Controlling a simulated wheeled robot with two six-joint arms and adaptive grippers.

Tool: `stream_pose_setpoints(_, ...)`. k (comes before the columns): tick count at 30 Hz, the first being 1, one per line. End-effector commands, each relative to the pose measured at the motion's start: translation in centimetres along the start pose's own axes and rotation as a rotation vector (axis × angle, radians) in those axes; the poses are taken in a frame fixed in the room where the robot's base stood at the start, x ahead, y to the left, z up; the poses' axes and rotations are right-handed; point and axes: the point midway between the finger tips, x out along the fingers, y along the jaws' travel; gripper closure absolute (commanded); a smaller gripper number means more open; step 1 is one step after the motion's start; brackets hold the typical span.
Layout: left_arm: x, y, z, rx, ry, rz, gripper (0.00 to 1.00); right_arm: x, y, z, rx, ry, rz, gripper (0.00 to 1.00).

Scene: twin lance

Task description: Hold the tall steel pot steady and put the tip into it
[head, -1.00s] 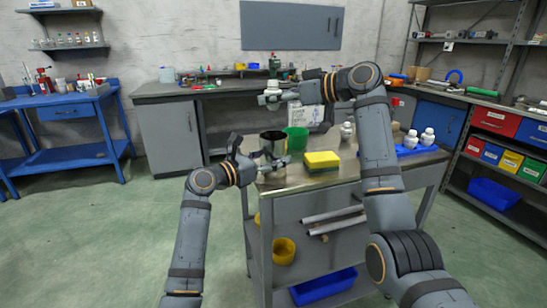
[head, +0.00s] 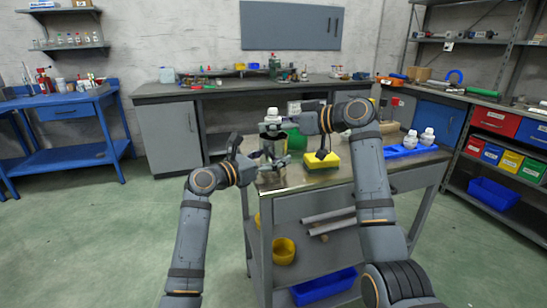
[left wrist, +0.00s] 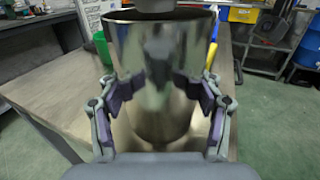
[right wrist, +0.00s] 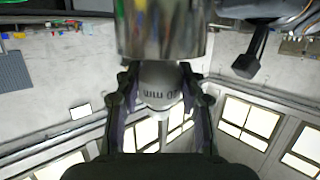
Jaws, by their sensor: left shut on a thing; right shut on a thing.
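The tall steel pot (left wrist: 150,110) stands on the steel cart top. My left gripper (head: 262,158) is shut around it in the left wrist view (left wrist: 158,92). In the right wrist view, which is upside down, the pot (right wrist: 162,32) shows at the top. My right gripper (head: 284,122) is shut on the pale tip (head: 271,116), upright over the pot's mouth. The tip's marked white body (right wrist: 160,85) sits between my right fingers (right wrist: 158,88). Its lower end (left wrist: 155,7) shows at the pot's rim. I cannot tell whether it is inside.
A green container (head: 297,140) stands behind, partly hidden. A blue tray (head: 408,150) with white bottles (head: 427,137) is at the cart's right.

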Motion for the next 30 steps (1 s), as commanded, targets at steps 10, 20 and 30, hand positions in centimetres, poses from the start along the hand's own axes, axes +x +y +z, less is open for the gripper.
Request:
stream_pose_setpoints(10, 0.0, 0.0, 0.0, 0.000, 0.000, 0.000, 0.67, 0.6, 0.0, 2.5, 0.002, -0.003, -0.002, 1.00)
stream_pose_setpoints(20, 0.0, 0.0, 0.2, 0.002, -0.005, 0.000, 0.67, 0.9, 0.1, 3.8, 0.008, -0.013, -0.003, 1.00)
stream_pose_setpoints(30, 0.0, 0.0, 0.4, 0.004, -0.009, 0.000, 0.67, 0.9, 0.2, 3.9, 0.008, -0.015, 0.000, 0.34)
